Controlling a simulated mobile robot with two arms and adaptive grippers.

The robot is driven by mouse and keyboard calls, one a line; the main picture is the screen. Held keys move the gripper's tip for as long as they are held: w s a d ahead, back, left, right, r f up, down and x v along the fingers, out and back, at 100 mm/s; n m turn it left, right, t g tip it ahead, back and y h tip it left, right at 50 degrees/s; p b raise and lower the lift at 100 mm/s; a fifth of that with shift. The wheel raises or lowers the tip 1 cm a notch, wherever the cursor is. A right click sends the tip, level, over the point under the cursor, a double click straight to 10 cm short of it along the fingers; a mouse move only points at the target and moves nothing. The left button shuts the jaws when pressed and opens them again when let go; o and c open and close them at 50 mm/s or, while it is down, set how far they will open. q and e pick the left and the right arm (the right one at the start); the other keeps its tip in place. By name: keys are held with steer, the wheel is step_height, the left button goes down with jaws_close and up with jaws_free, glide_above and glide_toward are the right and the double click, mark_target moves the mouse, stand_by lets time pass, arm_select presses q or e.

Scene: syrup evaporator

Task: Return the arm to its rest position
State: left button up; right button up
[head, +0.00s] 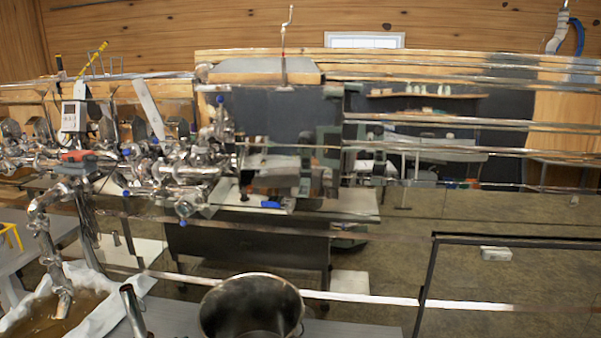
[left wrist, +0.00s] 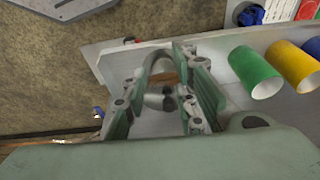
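My left gripper (left wrist: 167,58) shows in the left wrist view with its two green-grey fingers apart. A curved metal piece and a short grey cylinder (left wrist: 160,100) show in the gap between the fingers. They appear to lie beyond the fingers, and I cannot tell whether anything touches. A pale flat surface (left wrist: 108,68) lies under and around the fingers. I cannot make out either gripper in the head view. My right gripper is not in view.
In the left wrist view, a green cylinder (left wrist: 256,72) and a blue one lie right of the fingers. The head view shows metal pipework (head: 185,165), a steel pot (head: 252,308) in front, and a dark frame (head: 428,275). Open floor (head: 550,265) lies right.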

arm_select(q)
steer(key=s+a+f+g, duration=0.1)
steer(key=s+a+f, duration=0.2)
steer(key=s+f, duration=1.6)
step_height(320, 180, down, 3)
steer(key=shift+a+g, duration=0.15)
steer(key=shift+g, duration=0.15)
